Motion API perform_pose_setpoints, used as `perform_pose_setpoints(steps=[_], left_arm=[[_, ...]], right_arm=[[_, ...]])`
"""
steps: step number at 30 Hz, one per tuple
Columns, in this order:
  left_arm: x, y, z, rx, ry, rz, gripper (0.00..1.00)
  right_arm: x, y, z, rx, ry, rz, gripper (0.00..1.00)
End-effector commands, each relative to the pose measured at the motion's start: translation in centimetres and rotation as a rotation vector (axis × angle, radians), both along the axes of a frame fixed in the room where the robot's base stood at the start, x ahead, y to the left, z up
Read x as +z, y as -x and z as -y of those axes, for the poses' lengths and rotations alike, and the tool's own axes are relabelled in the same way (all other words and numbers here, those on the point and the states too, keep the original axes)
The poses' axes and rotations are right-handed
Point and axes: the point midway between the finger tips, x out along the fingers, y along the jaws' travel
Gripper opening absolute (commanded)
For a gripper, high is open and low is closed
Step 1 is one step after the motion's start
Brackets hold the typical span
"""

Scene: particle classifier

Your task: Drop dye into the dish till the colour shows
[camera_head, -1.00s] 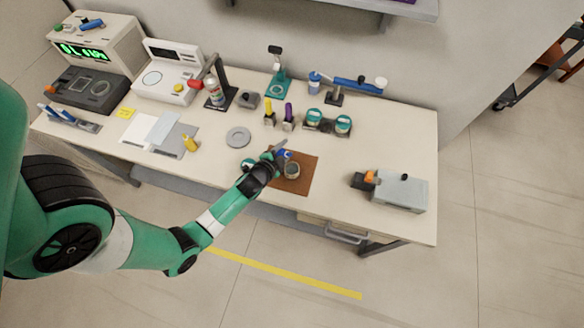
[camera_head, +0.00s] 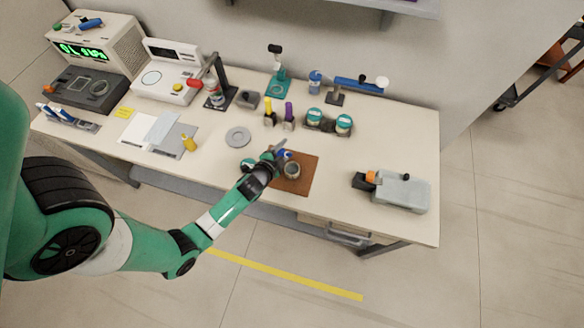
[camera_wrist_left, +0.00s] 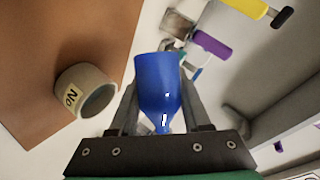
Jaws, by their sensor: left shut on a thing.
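My left gripper (camera_head: 280,151) is shut on a small blue bottle (camera_head: 286,154), held at the back left of the brown mat. In the left wrist view the blue bottle (camera_wrist_left: 158,88) sits between the two fingers, wide at one end and narrowing to a neck. A small round pale dish (camera_head: 292,170) stands on the mat (camera_head: 304,182), close to the gripper but apart from it. In the left wrist view the dish (camera_wrist_left: 70,78) has a label on its side; its inside looks dull grey-green, and I cannot make out any drops. My right gripper is not in view.
A yellow bottle (camera_head: 269,114) and a purple bottle (camera_head: 288,114) stand behind the mat, near a rack with teal-topped jars (camera_head: 343,124). A grey plate (camera_head: 238,137) lies left of the gripper. A grey box device (camera_head: 402,192) stands right; bare table lies between.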

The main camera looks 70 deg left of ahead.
Motion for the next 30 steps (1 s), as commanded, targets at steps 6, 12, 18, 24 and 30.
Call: perform_pose_setpoints(steps=[6, 12, 18, 24, 30], left_arm=[[-0.06, 0.02, -0.02, 0.000, -0.011, -0.006, 0.00], [-0.05, 0.03, -0.07, 0.000, -0.022, -0.012, 0.00], [-0.05, 0.06, -0.11, 0.000, -0.031, -0.019, 0.00], [-0.05, 0.09, -0.14, 0.000, -0.041, -0.027, 0.00], [-0.02, 0.12, -0.18, 0.000, -0.051, -0.033, 0.00]], right_arm=[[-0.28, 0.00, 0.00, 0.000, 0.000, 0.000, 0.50], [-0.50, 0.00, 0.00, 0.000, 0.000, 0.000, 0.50], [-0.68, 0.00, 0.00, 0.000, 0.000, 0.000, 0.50], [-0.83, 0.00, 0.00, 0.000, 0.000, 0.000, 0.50], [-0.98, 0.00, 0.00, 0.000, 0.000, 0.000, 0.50]])
